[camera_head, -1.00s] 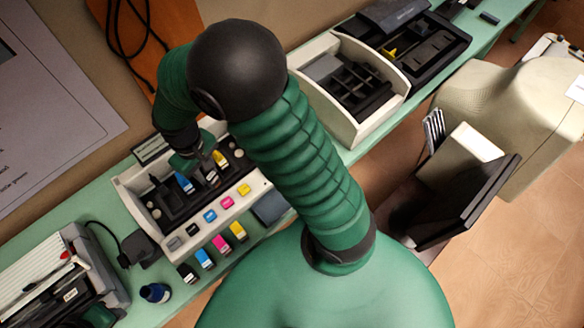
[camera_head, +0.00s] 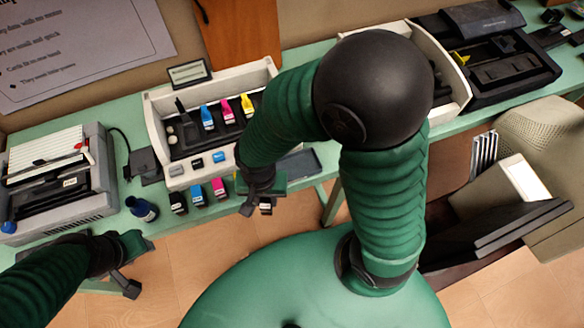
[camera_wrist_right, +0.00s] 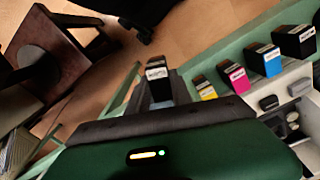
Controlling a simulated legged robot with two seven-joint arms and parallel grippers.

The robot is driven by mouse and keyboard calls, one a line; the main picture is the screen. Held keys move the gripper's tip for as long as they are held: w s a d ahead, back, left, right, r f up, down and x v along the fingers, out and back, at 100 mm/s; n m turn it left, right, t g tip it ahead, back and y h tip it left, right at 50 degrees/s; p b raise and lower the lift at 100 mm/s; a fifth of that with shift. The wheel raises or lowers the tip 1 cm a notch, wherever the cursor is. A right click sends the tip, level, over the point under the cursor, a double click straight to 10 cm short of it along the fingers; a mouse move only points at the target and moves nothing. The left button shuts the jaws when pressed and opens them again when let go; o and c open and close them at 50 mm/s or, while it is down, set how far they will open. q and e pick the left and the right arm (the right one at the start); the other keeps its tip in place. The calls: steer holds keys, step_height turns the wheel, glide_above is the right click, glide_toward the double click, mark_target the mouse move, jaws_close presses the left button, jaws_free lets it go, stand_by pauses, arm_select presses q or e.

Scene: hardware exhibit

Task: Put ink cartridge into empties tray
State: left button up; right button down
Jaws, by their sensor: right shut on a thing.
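My right gripper (camera_head: 258,204) is shut on a black ink cartridge (camera_wrist_right: 157,79) with a white label. It holds the cartridge in front of the printer, around the table's front edge. A flat dark grey tray (camera_head: 303,163), which looks like the empties tray, lies on the table just right of the printer. My right arm and gripper stand close to its left side. The printer (camera_head: 156,128) is open, with blue, magenta and yellow cartridges inside. My left gripper (camera_head: 130,268) is at the lower left, away from these; its opening is unclear.
Several loose cartridges, including black (camera_head: 178,202), blue (camera_head: 197,194) and magenta (camera_head: 219,187), line the front of the printer. An ink bottle (camera_head: 142,208) stands left of them. Another machine (camera_head: 62,175) is at far left.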

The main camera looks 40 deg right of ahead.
steer(key=w+d, duration=0.2)
steer(key=d, duration=0.2)
steer(key=w+d+p, duration=0.1)
steer(key=w+d, duration=0.2)
steer(key=d, duration=0.1)
steer(key=w+d+f+p, duration=0.1)
steer(key=w+d, duration=0.1)
steer(key=d, duration=0.3)
steer(key=shift+w+f, duration=0.1)
steer(key=shift+w, duration=0.05)
steer(key=shift+w+d+f, duration=0.1)
steer(key=shift+d+f, duration=0.1)
steer(key=shift+f, duration=0.05)
step_height(320, 180, down, 3)
steer(key=shift+a+r, duration=0.15)
steer(key=shift+r, duration=0.05)
steer(key=shift+f, duration=0.35)
steer(key=c, duration=1.1)
jaws_free()
steer(key=shift+c, duration=0.2)
